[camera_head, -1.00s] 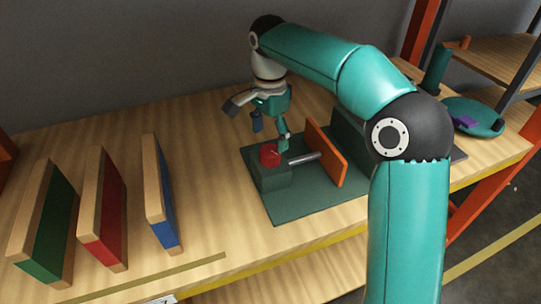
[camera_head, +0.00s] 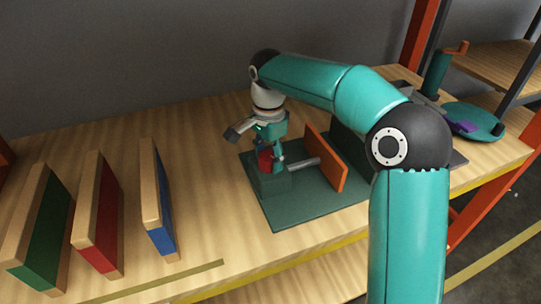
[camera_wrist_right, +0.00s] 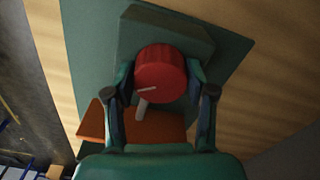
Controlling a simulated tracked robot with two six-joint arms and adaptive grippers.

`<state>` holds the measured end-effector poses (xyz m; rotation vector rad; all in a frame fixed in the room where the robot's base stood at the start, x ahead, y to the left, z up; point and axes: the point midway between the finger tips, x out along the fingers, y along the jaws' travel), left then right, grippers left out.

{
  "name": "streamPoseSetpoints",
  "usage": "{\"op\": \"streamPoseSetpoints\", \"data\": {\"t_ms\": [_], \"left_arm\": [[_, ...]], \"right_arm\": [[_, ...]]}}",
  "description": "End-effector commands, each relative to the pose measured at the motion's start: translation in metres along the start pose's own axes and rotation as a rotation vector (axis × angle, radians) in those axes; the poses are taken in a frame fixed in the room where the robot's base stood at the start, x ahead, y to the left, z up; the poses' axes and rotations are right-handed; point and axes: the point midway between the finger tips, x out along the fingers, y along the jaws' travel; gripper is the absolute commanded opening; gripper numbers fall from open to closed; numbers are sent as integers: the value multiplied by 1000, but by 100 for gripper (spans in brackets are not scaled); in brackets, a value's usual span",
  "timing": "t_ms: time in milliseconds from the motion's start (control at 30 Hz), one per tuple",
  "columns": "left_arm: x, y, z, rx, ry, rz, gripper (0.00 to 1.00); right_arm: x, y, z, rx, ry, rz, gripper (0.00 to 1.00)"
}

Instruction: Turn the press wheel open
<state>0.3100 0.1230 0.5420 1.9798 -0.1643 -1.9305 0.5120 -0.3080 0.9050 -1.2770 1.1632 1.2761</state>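The press wheel is a red round knob (camera_head: 265,160) on a small green block (camera_head: 272,184) at the left of the green press base (camera_head: 300,209). In the right wrist view the wheel (camera_wrist_right: 160,73) shows a pale line on its face. My right gripper (camera_head: 271,163) points down over it with one finger on each side. In the wrist view the fingers (camera_wrist_right: 160,78) appear to touch the wheel's sides. A grey rod (camera_head: 304,163) runs from the block toward an upright orange plate (camera_head: 326,158). My left gripper is not in view.
A dark green block (camera_head: 349,146) stands behind the orange plate. Green (camera_head: 44,232), red (camera_head: 102,218) and blue (camera_head: 160,200) upright panels stand at the left. A round green tray (camera_head: 475,120) lies at the far right. The table between panels and press is clear.

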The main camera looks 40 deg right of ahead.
Motion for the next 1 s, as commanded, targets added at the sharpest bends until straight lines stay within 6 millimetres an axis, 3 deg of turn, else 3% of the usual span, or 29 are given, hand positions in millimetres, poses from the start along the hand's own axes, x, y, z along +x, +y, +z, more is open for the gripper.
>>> {"op": "streamPoseSetpoints", "data": {"t_ms": [100, 467, 1000], "left_arm": [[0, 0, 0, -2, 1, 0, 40], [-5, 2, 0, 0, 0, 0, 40], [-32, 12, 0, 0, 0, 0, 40]], "right_arm": [[0, 2, -6, 4, 0, 3, 20], [-1, 1, 0, -58, 1, 6, 20], [-2, 2, 0, -472, -3, 7, 20]]}}
